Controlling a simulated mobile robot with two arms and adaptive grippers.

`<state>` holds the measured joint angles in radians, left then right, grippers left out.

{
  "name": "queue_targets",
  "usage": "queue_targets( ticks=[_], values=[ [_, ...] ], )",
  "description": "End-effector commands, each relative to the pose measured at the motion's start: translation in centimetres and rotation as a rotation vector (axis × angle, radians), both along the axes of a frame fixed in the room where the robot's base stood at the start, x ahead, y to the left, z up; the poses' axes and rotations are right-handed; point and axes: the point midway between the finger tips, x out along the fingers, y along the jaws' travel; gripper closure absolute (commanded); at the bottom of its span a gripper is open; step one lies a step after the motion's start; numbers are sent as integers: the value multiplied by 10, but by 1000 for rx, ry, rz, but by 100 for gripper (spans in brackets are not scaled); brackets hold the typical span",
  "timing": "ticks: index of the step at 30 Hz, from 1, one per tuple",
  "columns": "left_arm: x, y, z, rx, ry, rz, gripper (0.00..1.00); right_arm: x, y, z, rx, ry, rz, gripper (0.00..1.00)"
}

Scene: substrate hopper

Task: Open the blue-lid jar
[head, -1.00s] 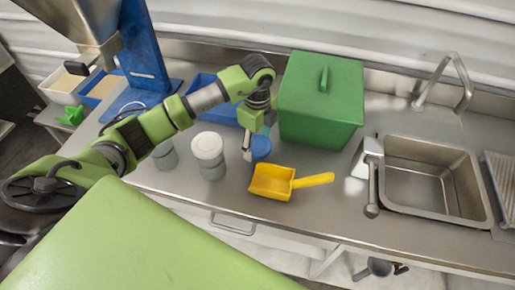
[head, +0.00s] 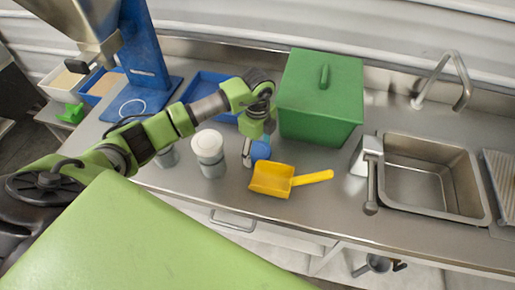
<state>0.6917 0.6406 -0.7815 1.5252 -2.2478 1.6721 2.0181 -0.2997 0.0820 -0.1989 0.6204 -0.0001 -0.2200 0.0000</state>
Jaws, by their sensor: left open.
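A round blue lid (head: 260,150) shows on the counter just below my left gripper. The gripper and one pale finger partly cover it, and I cannot tell whether a jar is under it. My left gripper (head: 255,147) is open and points down, with its fingertips at the lid's left and upper edge. A grey jar with a white lid (head: 208,146) stands upright left of the gripper. Another grey jar (head: 166,157) stands further left, and my arm hides its top. My right gripper is not in view.
A yellow scoop (head: 272,180) lies in front of the blue lid. A green lidded box (head: 320,100) stands close at the right rear. A blue tray (head: 194,93) lies behind my arm. The sink (head: 425,185) is at the right. The front counter edge is bare.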

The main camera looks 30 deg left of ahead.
Motion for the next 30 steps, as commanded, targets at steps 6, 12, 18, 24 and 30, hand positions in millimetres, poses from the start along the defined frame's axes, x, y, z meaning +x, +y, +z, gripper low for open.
queue_targets(
  ticks=[6, 12, 18, 24, 30],
  values=[
    [2, 0, 16, 0, -5, -1, 35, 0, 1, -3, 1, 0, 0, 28],
    [2, 0, 58, 0, -7, -2, 35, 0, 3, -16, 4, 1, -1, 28],
    [2, 0, 98, 0, -6, -1, 35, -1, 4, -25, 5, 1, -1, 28],
    [1, 0, 120, 0, -2, 0, 35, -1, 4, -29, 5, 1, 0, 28],
    [0, 0, 124, 0, 0, 0, 35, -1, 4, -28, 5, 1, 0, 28]
  ],
)
